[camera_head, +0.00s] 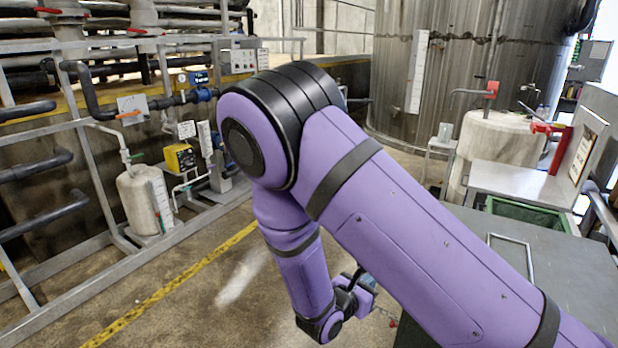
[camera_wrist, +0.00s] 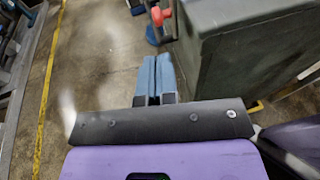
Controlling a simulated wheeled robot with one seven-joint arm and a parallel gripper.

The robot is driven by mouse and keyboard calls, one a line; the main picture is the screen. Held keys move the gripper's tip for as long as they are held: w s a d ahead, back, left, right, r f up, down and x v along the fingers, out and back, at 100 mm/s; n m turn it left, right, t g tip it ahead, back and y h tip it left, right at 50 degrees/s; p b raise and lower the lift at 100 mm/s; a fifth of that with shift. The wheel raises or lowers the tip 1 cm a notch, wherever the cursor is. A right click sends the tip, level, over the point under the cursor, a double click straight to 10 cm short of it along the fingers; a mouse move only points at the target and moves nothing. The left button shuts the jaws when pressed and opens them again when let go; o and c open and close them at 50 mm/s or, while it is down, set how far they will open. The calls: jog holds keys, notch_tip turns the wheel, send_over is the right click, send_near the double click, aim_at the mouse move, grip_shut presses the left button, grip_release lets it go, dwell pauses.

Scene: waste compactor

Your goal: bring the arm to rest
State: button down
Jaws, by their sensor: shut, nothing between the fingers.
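My gripper (camera_wrist: 157,75) shows in the wrist view as two blue fingers side by side, shut with nothing between them. It points down past the side of a dark grey cabinet (camera_wrist: 255,60), over the concrete floor. In the camera_head view my purple arm reaches up from the lower right, bends at the elbow and hangs down. My wrist is at the bottom middle there, and my fingers are hidden.
The grey cabinet's top (camera_head: 560,270) is close at the right. A red handle (camera_wrist: 160,15) lies just beyond my fingertips in the wrist view. Pipe racks (camera_head: 100,180) stand at left, a large steel tank (camera_head: 470,60) behind. The floor by the yellow line (camera_head: 170,285) is clear.

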jog(key=s+d+r+m+g+y, duration=0.1)
jog(key=s+d+r+m+g, duration=0.3)
jog(key=r, duration=0.3)
jog(key=s+d+r+m+g+y, duration=0.1)
jog(key=s+d+r+m+g, duration=0.2)
jog(key=r+m, duration=0.4)
jog(key=s+d+r+m+g+y, duration=0.1)
jog(key=s+d+r+m+g, duration=0.15)
jog(key=d+r+m, duration=0.35)
jog(key=s+r+m+t+y, duration=0.4)
jog(key=s+r+m+y, duration=0.4)
jog(key=s+r, duration=0.6)
jog(key=shift+s+a+r+m+y, duration=0.2)
jog(key=shift+a+r+m+y, duration=0.15)
jog(key=shift+r+m, duration=0.4)
dwell(0.5)
